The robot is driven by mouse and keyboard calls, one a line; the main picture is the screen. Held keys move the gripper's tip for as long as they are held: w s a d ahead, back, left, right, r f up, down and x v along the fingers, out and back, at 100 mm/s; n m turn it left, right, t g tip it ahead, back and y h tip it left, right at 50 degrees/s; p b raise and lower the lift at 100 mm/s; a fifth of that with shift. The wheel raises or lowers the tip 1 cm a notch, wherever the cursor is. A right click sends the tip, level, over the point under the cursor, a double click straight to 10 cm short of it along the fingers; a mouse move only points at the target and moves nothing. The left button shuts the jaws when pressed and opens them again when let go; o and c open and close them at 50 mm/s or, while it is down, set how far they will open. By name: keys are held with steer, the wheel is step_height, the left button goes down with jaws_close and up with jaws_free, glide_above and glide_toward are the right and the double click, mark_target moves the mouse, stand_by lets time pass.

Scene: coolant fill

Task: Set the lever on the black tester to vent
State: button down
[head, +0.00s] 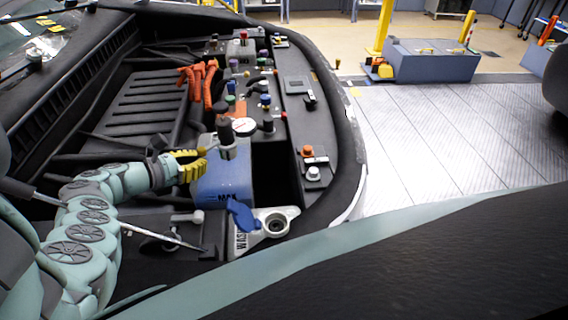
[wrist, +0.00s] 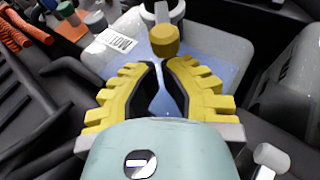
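The black tester (head: 225,131) stands upright on the neck of the blue-and-white coolant tank (head: 222,185), with a round white gauge (head: 244,127) beside it. Its lever has a yellow end knob (wrist: 164,40), which points toward my gripper in the wrist view. The tester's base (wrist: 160,12) is cut off by the top edge there. My gripper (wrist: 161,68) has yellow toothed fingers and is open, with an empty gap between the tips. The knob appears just beyond the fingertips, apart from them. In the head view my gripper (head: 196,162) is left of the tester. I cannot read any lever markings.
Orange hoses (head: 197,82) rise behind the tester. Several coloured caps line the right side of the engine bay. A blue cap (head: 242,216) and a white washer filler (head: 276,224) are in front of the tank.

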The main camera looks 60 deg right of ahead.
steer(key=shift+r+p, duration=0.25)
steer(key=shift+p, duration=0.35)
